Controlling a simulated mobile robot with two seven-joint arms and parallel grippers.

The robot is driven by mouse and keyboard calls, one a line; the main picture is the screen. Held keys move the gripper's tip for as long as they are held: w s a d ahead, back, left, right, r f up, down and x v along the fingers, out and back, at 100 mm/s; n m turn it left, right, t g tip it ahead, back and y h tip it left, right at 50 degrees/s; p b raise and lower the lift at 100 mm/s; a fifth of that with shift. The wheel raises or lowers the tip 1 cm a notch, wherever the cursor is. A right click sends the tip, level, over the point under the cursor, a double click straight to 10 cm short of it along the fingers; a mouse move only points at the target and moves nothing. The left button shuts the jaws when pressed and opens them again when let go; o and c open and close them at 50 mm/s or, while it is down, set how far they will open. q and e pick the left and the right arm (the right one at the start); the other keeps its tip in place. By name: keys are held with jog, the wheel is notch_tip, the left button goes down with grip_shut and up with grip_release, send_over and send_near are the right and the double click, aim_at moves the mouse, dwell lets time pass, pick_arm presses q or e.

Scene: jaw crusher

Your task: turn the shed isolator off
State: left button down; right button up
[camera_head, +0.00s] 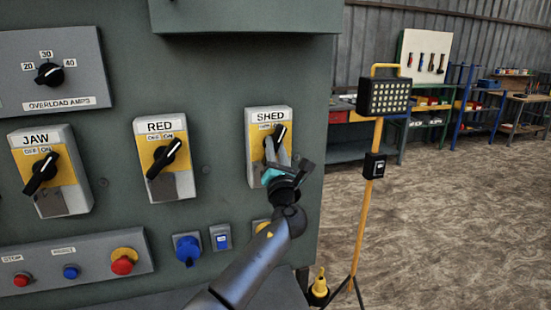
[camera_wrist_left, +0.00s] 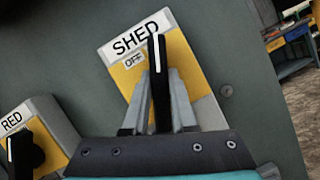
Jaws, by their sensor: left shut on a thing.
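The shed isolator is a grey box with a yellow plate (camera_head: 254,152) and a SHED label, on the green panel. Its black handle (camera_head: 280,131) tilts up to the right, toward the ON side. My left gripper (camera_head: 273,153) is shut on this handle, one finger on each side. In the left wrist view the handle (camera_wrist_left: 158,75) with its white line stands between the fingers of the gripper (camera_wrist_left: 160,105). OFF is readable to the left of the handle there; ON is hidden behind it. My right gripper is not in view.
The RED isolator (camera_head: 165,157) and JAW isolator (camera_head: 45,171) sit to the left, with the overload dial (camera_head: 50,74) above. Push buttons (camera_head: 123,262) and blue sockets (camera_head: 187,248) lie below. A work lamp on a yellow stand (camera_head: 367,210) is to the right, beside open floor.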

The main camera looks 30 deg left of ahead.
pick_arm(q)
jog(key=n+g+y+b, duration=0.1)
jog(key=n+b, duration=0.1)
jog(key=n, duration=0.1)
jog(key=n+g+y+b, duration=0.1)
jog(key=n+b, duration=0.2)
jog(key=n, duration=0.1)
jog(key=n+g+y+b, duration=0.2)
jog(key=n, duration=0.1)
jog(key=shift+f+n, duration=0.2)
jog(key=shift+n, duration=0.2)
jog(key=n+g+b, duration=0.1)
jog(key=n, duration=0.1)
jog(key=n+g+b, duration=0.1)
jog(key=n, duration=0.2)
jog(key=shift+r+y+b, duration=0.1)
jog(key=shift+y+b, duration=0.25)
jog(key=shift+y, duration=0.05)
jog(key=shift+n+g+b, duration=0.6)
jog(key=shift+n+g, duration=0.5)
jog(key=shift+n, duration=0.8)
jog(key=c, duration=0.7)
grip_release()
jog(key=shift+r, duration=0.1)
jog(key=v, duration=1.5)
jog(key=shift+d+f, duration=0.1)
jog(key=shift+f, duration=0.1)
